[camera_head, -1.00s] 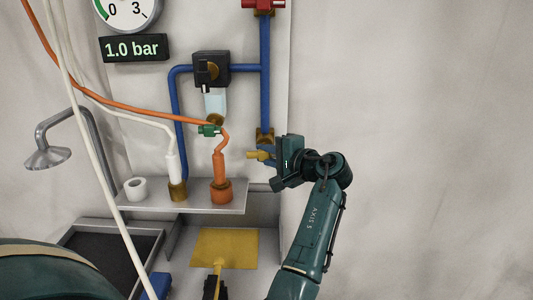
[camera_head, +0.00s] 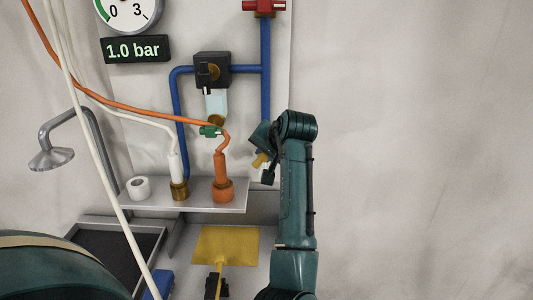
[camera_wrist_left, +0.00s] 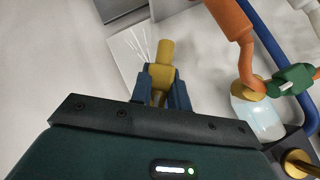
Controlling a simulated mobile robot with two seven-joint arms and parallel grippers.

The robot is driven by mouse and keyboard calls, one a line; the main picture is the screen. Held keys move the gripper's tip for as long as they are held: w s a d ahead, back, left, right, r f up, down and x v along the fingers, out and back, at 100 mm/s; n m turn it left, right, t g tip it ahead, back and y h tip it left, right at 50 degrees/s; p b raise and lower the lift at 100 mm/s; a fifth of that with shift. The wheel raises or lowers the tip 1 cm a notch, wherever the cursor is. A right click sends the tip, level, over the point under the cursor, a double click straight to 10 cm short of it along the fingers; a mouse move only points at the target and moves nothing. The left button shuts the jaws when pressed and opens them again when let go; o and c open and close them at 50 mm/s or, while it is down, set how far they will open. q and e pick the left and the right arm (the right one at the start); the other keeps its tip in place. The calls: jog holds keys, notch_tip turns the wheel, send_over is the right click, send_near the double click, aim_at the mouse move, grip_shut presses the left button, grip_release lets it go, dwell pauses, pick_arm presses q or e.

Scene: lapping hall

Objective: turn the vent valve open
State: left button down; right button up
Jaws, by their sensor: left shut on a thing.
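The vent valve's yellow handle (camera_head: 261,159) is near the lower end of the blue pipe (camera_head: 265,100). It tilts down to the left. My left gripper (camera_head: 265,167) is shut on this handle. In the left wrist view the yellow handle (camera_wrist_left: 161,62) stands between the two blue fingers of the left gripper (camera_wrist_left: 162,88). Thin white streaks (camera_wrist_left: 131,45) fan out beside the handle there. My arm and gripper hide the valve body and the pipe's lower end. My right gripper is not in view.
A grey shelf (camera_head: 205,201) holds a white roll (camera_head: 139,188) and orange and white hose fittings. A dial gauge (camera_head: 128,12) and a display (camera_head: 136,49) reading 1.0 bar hang above. A yellow plate (camera_head: 228,242) is below. The wall at right is bare.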

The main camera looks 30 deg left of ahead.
pick_arm(q)
jog(key=n+t+h, duration=0.2)
jog(key=h, duration=0.2)
jog(key=shift+s+a, duration=0.1)
jog(key=shift+n, duration=0.3)
dwell(0.4)
jog(key=c, duration=1.3)
grip_release()
jog(key=shift+c, duration=0.2)
jog(key=shift+r, duration=0.1)
jog(key=b+v, duration=0.1)
jog(key=v, duration=1.2)
jog(key=shift+s+a, duration=0.2)
jog(key=shift+s, duration=0.1)
